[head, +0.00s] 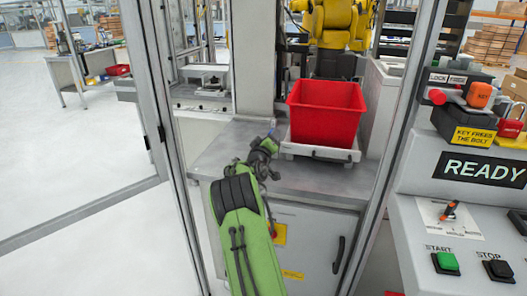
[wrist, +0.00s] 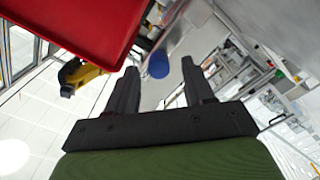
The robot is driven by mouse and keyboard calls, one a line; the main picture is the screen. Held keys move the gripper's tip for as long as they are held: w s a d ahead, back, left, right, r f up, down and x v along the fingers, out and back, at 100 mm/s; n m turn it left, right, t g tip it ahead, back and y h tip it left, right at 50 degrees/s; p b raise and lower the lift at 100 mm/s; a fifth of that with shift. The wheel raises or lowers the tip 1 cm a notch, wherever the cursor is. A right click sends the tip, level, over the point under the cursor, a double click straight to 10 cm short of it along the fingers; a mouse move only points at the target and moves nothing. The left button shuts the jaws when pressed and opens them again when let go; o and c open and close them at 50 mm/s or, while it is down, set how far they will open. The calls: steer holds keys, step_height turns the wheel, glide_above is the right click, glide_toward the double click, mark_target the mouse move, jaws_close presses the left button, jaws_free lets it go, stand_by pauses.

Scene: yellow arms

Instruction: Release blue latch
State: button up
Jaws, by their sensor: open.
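The blue latch shows as a short blue cylinder (wrist: 158,64) in the wrist view, beyond and between my fingertips. I cannot tell how far off it is, and I cannot make it out in the head view. My gripper (wrist: 160,76) is open, with nothing held between its two dark fingers. In the head view my green arm reaches into the cell, and its end (head: 270,142) is over the grey bench, left of the red bin (head: 325,115). The fingers are too small there to read.
The red bin stands on a white tray (head: 320,152) and fills the upper left of the wrist view (wrist: 85,25). Metal frame posts (head: 158,100) stand on both sides of my arm. A yellow robot (head: 335,22) is behind. A READY control panel (head: 480,168) is at right.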

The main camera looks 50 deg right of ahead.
steer(key=v, duration=1.3)
steer(key=shift+a+b, duration=0.3)
steer(key=shift+b, duration=0.1)
steer(key=shift+s, duration=0.15)
